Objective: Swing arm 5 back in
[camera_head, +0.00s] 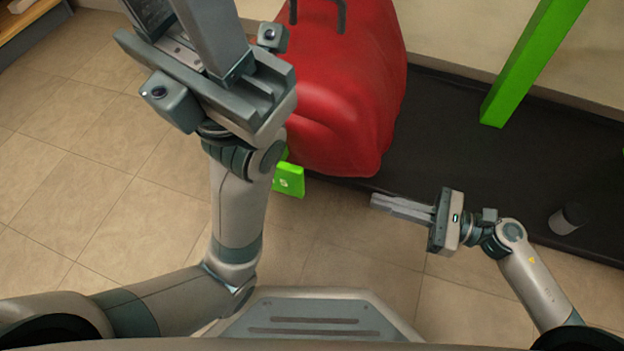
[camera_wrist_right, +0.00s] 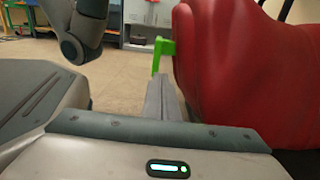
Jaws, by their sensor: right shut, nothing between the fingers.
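A green arm end (camera_head: 288,180) with a small white mark shows below the left edge of the large red body; I cannot read a number on it. The rest of it is hidden. A green upright piece (camera_wrist_right: 162,54) shows in the right wrist view, beyond my fingers and beside the red body. My right gripper (camera_head: 376,201) is shut and empty, low in front of the red body, to the right of the green end and apart from it. My left gripper (camera_head: 178,14) is raised at the top left, its fingertips cut off by the frame edge.
The red body (camera_head: 345,90) stands at the edge of a black platform (camera_head: 440,125). A green post (camera_head: 530,65) rises at the right. A small dark cylinder (camera_head: 568,218) stands at the platform's front edge. Tiled floor (camera_head: 80,195) is clear at the left.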

